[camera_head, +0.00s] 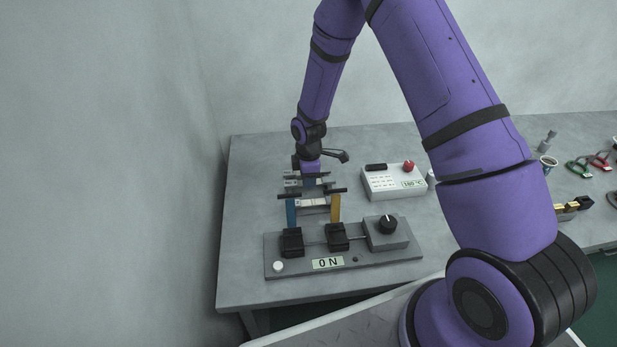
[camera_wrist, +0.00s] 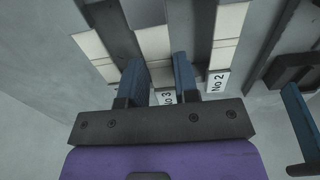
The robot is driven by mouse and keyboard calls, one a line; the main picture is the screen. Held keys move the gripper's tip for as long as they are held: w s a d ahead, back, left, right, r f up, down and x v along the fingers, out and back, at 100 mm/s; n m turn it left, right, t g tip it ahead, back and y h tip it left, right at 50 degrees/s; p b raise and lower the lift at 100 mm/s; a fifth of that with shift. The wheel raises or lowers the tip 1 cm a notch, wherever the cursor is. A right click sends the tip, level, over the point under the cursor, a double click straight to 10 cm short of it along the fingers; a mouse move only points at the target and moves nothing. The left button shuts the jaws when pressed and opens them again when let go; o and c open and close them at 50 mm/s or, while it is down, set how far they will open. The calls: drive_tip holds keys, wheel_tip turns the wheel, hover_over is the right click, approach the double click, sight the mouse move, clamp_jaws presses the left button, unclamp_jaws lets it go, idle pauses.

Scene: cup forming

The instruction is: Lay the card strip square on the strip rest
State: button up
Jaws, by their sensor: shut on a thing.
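My gripper (camera_wrist: 160,65) points down over the table, with its two blue fingers closed on a cream card strip (camera_wrist: 154,42) that has cross lines. A label reading No 3 (camera_wrist: 167,97) shows between the fingers near its end. Dark grey bars lie on both sides of this strip; they may belong to the strip rest, but I cannot tell. I cannot tell whether the strip is lifted or touching what lies below. In the head view, my gripper (camera_head: 309,181) is small and partly hidden behind the posts of the bench device.
Other cream pieces lie left (camera_wrist: 92,45) and right (camera_wrist: 230,22), near a No 2 label (camera_wrist: 218,82). A bench device (camera_head: 287,266) reading 0 N has a blue post (camera_head: 291,211) and a yellow post (camera_head: 335,207). A white control box (camera_head: 380,184) stands right.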

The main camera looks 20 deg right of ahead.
drive_tip(key=shift+f, duration=0.9)
idle(0.6)
idle(0.3)
drive_tip(key=o, duration=1.5)
drive_tip(key=shift+c, duration=0.2)
drive_tip(key=shift+r, duration=0.15)
drive_tip(key=shift+r, duration=3.9)
